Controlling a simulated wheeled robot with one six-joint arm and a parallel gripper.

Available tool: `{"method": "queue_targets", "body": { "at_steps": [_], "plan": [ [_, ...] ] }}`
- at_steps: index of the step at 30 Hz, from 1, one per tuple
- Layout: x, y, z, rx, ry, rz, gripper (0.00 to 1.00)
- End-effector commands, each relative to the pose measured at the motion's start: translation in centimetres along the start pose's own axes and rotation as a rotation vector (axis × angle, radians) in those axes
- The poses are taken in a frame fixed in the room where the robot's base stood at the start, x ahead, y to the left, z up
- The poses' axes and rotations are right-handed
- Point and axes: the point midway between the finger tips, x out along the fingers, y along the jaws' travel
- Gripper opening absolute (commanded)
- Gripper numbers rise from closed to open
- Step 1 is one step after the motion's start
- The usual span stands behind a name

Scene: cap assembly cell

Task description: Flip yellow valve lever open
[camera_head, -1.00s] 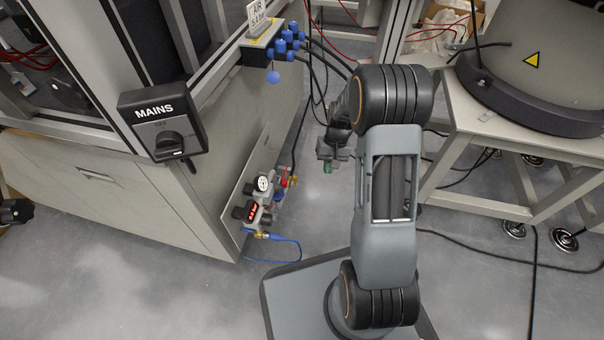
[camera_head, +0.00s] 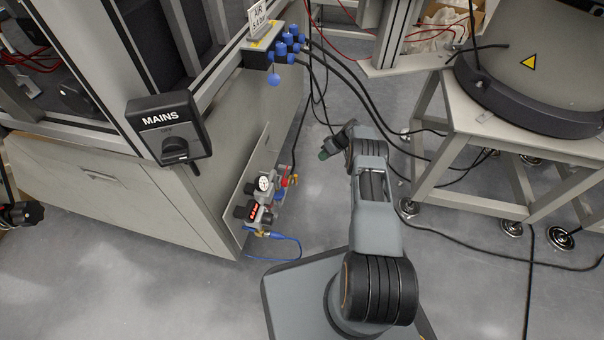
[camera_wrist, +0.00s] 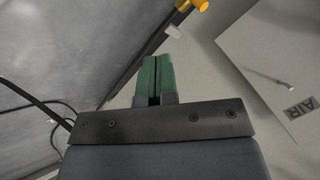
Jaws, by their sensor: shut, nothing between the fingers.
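The yellow valve lever (camera_head: 294,180) shows small in the head view, at the right end of the air unit on the cabinet's side panel. In the wrist view a yellow part (camera_wrist: 190,5), apparently the lever, is at the top edge, partly cut off, with a pale tip below it. My gripper (camera_head: 324,155) is to the right of the lever and farther up in the head view. Its green fingers (camera_wrist: 154,78) are shut and empty in the wrist view. They are apart from the yellow part, which lies up and to the right of them.
The air unit (camera_head: 264,184) carries a round gauge and a lit red display. A blue hose (camera_head: 283,242) loops to the floor below it. Black cables hang behind my arm. A pale stand (camera_head: 450,160) is on the right. A panel marked AIR (camera_wrist: 285,75) fills the wrist view's right side.

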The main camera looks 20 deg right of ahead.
Motion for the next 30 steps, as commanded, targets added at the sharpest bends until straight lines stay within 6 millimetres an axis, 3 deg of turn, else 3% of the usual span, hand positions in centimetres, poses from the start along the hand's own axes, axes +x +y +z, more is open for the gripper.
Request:
{"method": "queue_targets", "body": {
  "at_steps": [6, 20, 25, 30],
  "plan": [
    [0.2, -0.3, 0.1, -0.107, 0.003, -0.017, 0.00],
    [0.4, -0.3, 0.1, -0.121, 0.001, -0.017, 0.00],
    [2.1, -0.2, 0.2, -0.121, 0.001, -0.017, 0.00],
    [5.5, -0.2, 0.3, -0.122, 0.000, -0.018, 0.00]
  ]
}}
